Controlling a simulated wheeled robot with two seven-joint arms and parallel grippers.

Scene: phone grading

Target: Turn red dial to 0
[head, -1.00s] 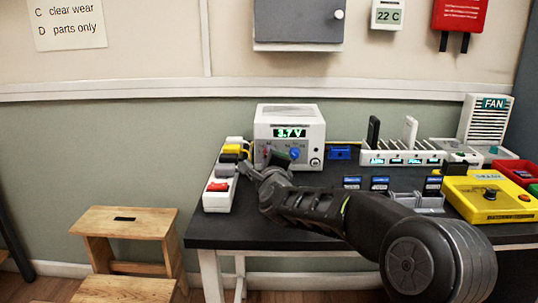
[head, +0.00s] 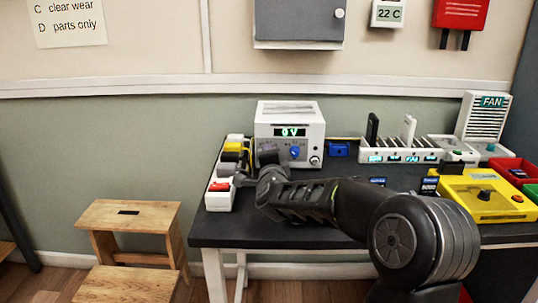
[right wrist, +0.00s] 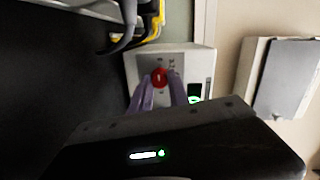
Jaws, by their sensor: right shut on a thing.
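The power supply (head: 290,112) is a white box standing at the back of the dark table. Its green display (head: 290,132) reads 0 V. The red dial (right wrist: 160,77) shows on its front panel in the right wrist view; in the head view my gripper hides it. My right gripper (right wrist: 161,86) has a finger on either side of the red dial and is shut on it. In the head view the right gripper (head: 266,158) is at the left of the panel. A blue dial (head: 294,153) sits to its right. My left gripper is not in view.
A power strip (head: 219,200) with a red switch and plugs lies left of the gripper. A blue block (head: 339,149), a white charging rack (head: 402,156) and a yellow box (head: 487,203) stand to the right. Wooden steps (head: 128,214) are on the floor at left.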

